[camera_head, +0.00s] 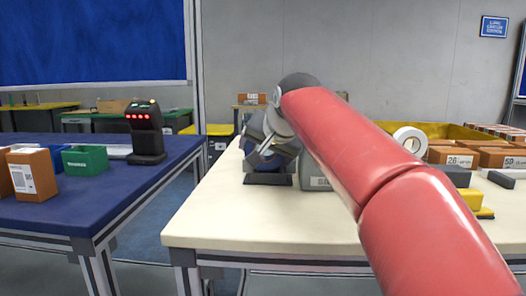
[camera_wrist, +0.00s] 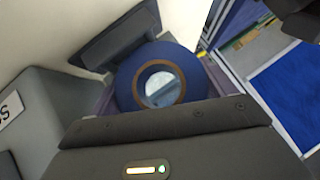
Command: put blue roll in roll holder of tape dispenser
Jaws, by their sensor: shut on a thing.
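The blue roll (camera_wrist: 193,67) has a brown core and fills the middle of the wrist view. In the head view the blue roll (camera_head: 255,130) shows only in part behind my gripper (camera_head: 270,152). My gripper is shut on it, above the cream table. A grey body with a white label, apparently the tape dispenser (camera_head: 318,182), stands just right of my gripper, partly hidden by my red arm. It also shows at the left of the wrist view (camera_wrist: 38,115). A dark flat part (camera_head: 267,180) lies below the gripper. The roll holder cannot be made out.
On the cream table (camera_head: 215,215), a white roll (camera_head: 410,139), brown boxes (camera_head: 452,156) and a yellow-and-black item (camera_head: 470,198) stand at the right. A blue table (camera_head: 90,205) at the left holds a black scanner (camera_head: 146,130) and a green bin (camera_head: 85,160). The cream table's front left is clear.

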